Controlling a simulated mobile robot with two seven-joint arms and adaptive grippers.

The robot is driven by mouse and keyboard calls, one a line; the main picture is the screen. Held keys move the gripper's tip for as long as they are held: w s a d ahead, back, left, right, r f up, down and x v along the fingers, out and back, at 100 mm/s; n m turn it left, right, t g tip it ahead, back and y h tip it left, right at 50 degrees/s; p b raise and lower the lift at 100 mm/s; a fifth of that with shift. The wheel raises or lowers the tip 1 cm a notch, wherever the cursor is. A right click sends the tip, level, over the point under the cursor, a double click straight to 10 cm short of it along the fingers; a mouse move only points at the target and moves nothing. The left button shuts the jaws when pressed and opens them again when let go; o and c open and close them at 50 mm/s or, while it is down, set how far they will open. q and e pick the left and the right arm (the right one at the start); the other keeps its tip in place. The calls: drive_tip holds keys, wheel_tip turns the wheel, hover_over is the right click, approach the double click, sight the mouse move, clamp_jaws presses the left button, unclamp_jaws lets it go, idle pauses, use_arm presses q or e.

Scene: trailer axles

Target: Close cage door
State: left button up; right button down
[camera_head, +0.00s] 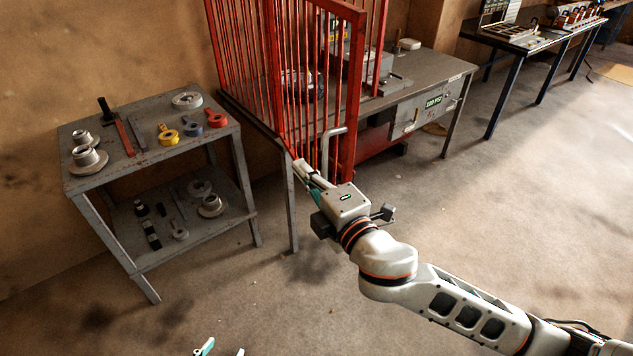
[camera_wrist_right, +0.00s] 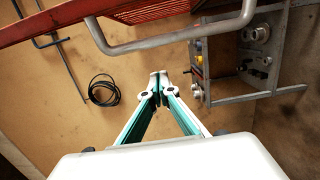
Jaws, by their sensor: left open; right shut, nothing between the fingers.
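The red barred cage (camera_head: 258,75) stands on the grey workbench at the top centre. Its door (camera_head: 354,95) has a thick red frame and appears swung out from the cage front; the exact angle is hard to tell. A grey bent-bar handle (camera_head: 326,145) is on the door's lower part. My right gripper (camera_head: 299,165) is shut and empty, low beside the door and handle. In the right wrist view its closed fingertips (camera_wrist_right: 158,84) are apart from the handle (camera_wrist_right: 175,40) and the red door frame (camera_wrist_right: 70,20). My left gripper (camera_head: 222,350) is open and empty at the bottom edge, mostly out of view.
A grey two-shelf table (camera_head: 145,180) with tape rolls, tools and round parts stands at left. The bench (camera_head: 425,75) under the cage extends right. A dark-framed table (camera_head: 540,45) is at the back right. The floor in front is clear.

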drive_tip(key=shift+w+d+p, duration=0.2)
drive_tip(key=shift+w+d, duration=0.2)
drive_tip(key=shift+d, duration=0.45)
drive_tip(key=shift+w+d+p, duration=0.15)
drive_tip(key=shift+w+d, duration=0.2)
drive_tip(key=shift+d, duration=0.5)
drive_tip(key=shift+d, duration=0.1)
